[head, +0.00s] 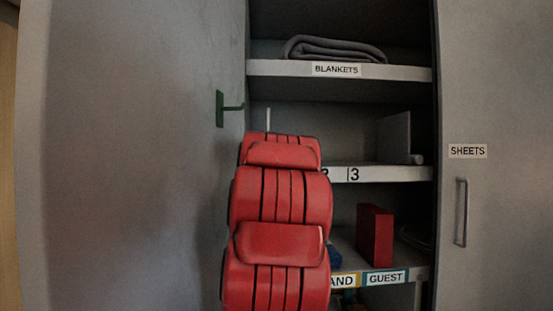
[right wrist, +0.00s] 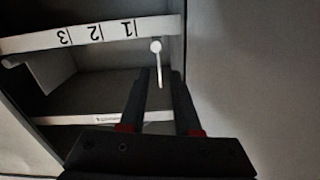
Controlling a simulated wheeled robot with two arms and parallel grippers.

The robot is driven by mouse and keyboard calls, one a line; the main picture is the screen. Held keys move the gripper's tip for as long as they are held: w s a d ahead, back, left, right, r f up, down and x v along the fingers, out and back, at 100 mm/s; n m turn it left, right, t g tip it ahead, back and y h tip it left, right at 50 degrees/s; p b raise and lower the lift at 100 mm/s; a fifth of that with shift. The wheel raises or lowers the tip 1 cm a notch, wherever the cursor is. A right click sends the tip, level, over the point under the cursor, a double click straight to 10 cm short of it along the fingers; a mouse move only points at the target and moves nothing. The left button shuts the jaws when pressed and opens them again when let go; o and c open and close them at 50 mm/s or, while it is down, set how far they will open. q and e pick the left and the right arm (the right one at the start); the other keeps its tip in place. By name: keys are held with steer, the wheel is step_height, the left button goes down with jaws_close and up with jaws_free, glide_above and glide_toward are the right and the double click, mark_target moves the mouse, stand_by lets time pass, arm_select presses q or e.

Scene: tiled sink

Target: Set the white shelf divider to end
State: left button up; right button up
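The white shelf divider shows in the right wrist view, which is upside down, as a thin upright white strip with a round knob (right wrist: 156,47) near the label 1. In the head view the white divider (head: 268,119) is a thin pale strip at the left end of the middle shelf (head: 395,174); my red arm hides its lower part. My right gripper (right wrist: 162,72) is open, its two dark fingers apart on either side of the strip in the picture. I cannot tell whether they touch it. The head view does not show this gripper. My left gripper is out of view.
A grey panel (head: 394,137) with a round knob stands at the shelf's right end, past 3. A folded blanket (head: 333,49) lies above, and a red box (head: 374,235) stands below. A green hook (head: 222,108) sticks out from the left wall. A door handle (head: 461,212) is at right.

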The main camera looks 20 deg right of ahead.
steer(key=w+p, duration=0.1)
steer(key=w, duration=0.1)
steer(key=w+d+r+y+p, duration=0.1)
steer(key=w+d+y+p, duration=0.1)
steer(key=w, duration=0.1)
steer(key=shift+w+d+r+p, duration=0.15)
steer(key=shift+w+r+p, duration=0.2)
steer(key=shift+p, duration=0.05)
jaws_close()
steer(key=w+d+f+m+g+y+p, duration=0.1)
steer(key=w+d+f+g+y+p, duration=0.1)
steer(key=w+d+y+p, duration=0.3)
steer(key=s+d+r+m+y+p, duration=0.2)
steer(key=s+d+m+y+p, duration=0.3)
steer(key=s+d+p, duration=0.4)
steer(key=s+a+p+x, duration=0.1)
steer(key=p+x, duration=0.5)
steer(key=x, duration=0.8)
steer(key=shift+a+g+y, duration=0.4)
steer(key=shift+a, duration=0.05)
steer(key=shift+f, duration=0.2)
